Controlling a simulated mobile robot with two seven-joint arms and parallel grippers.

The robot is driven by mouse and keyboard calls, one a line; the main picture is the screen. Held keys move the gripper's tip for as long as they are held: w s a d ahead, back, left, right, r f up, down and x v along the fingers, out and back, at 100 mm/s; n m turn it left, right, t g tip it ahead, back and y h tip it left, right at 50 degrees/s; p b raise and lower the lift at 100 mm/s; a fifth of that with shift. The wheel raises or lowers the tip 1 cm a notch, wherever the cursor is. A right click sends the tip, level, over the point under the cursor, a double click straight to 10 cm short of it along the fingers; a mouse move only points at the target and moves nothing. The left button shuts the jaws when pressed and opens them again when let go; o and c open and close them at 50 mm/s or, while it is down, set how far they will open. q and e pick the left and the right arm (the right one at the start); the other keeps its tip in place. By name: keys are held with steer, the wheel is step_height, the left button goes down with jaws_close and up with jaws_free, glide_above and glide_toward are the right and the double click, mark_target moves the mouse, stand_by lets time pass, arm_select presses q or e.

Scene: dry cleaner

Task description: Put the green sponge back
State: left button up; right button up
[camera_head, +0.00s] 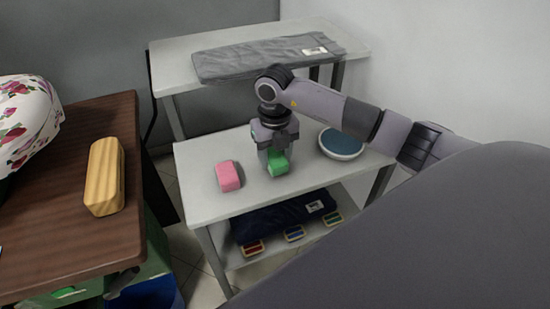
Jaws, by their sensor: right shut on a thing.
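The green sponge (278,163) is at the white table's middle shelf (205,202), right of a pink sponge (228,176). My right gripper (273,154) points down over the green sponge and is shut on it. The fingers hide the sponge's upper part. I cannot tell whether the sponge touches the shelf surface. My left gripper is not in view.
A round blue-topped dish (341,142) stands right of the gripper. Folded grey cloth (260,57) lies on the upper shelf. Dark folded cloth (280,219) and several small brushes lie below. A brown table (80,245) with a wooden block (104,177) is at left.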

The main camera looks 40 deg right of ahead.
mark_target(275, 155)
steer(key=shift+f, duration=0.55)
steer(key=shift+f, duration=0.15)
steer(key=o, duration=0.9)
steer(key=shift+o, duration=0.2)
steer(key=shift+r, duration=0.35)
step_height(275, 155, up, 12)
steer(key=shift+f, duration=0.15)
